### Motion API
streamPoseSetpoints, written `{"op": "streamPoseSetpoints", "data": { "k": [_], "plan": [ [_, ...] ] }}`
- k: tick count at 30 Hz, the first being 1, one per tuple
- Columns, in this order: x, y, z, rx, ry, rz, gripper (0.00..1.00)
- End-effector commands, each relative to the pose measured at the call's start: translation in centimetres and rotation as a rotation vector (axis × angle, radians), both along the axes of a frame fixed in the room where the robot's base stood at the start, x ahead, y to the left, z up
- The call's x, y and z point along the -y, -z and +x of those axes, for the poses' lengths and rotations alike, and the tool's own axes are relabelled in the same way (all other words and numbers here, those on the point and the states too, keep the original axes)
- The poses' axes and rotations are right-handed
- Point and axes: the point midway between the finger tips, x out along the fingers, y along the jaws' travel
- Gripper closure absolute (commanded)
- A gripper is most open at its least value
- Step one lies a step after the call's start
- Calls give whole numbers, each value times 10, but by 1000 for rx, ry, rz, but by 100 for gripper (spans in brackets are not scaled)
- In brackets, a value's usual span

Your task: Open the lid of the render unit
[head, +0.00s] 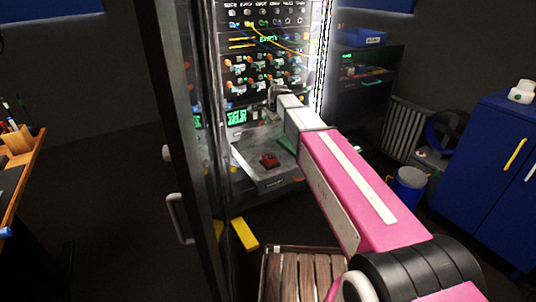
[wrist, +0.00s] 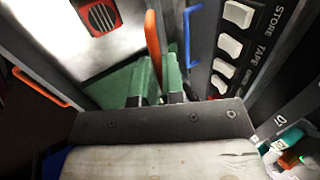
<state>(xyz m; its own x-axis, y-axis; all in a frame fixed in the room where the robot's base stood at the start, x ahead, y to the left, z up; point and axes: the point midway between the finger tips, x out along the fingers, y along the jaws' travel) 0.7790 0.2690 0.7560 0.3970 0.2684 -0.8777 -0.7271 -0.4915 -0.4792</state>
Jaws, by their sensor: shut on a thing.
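A pale-topped unit (head: 262,182) with a red square part (head: 268,160) juts out low in the rack; I take it for the render unit, but its label is too small to read. The red part shows as a red grille (wrist: 101,17) on a pale surface in the wrist view. My gripper (wrist: 158,72) has green fingers, shut on an upright orange handle (wrist: 153,36) beside that surface. In the head view my wrist and arm hide most of the gripper; a green bit (head: 285,144) shows below the wrist. The lid's edges cannot be made out.
A rack door (head: 182,120) stands open on the left. White keys (wrist: 229,47) and a blue handle (wrist: 187,38) lie right of the fingers. Another orange handle (wrist: 40,88) is at left. A wooden crate (head: 300,275) stands below the rack, and a blue cabinet (head: 485,170) at right.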

Motion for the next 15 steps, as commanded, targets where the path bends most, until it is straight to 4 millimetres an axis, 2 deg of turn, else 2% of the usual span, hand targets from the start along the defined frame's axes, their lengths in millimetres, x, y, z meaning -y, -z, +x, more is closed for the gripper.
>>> {"op": "streamPoseSetpoints", "data": {
  "k": [8,15],
  "plan": [
    [-1,-1,2,1,0,1,100],
    [-8,-6,13,1,0,1,100]
  ]
}}
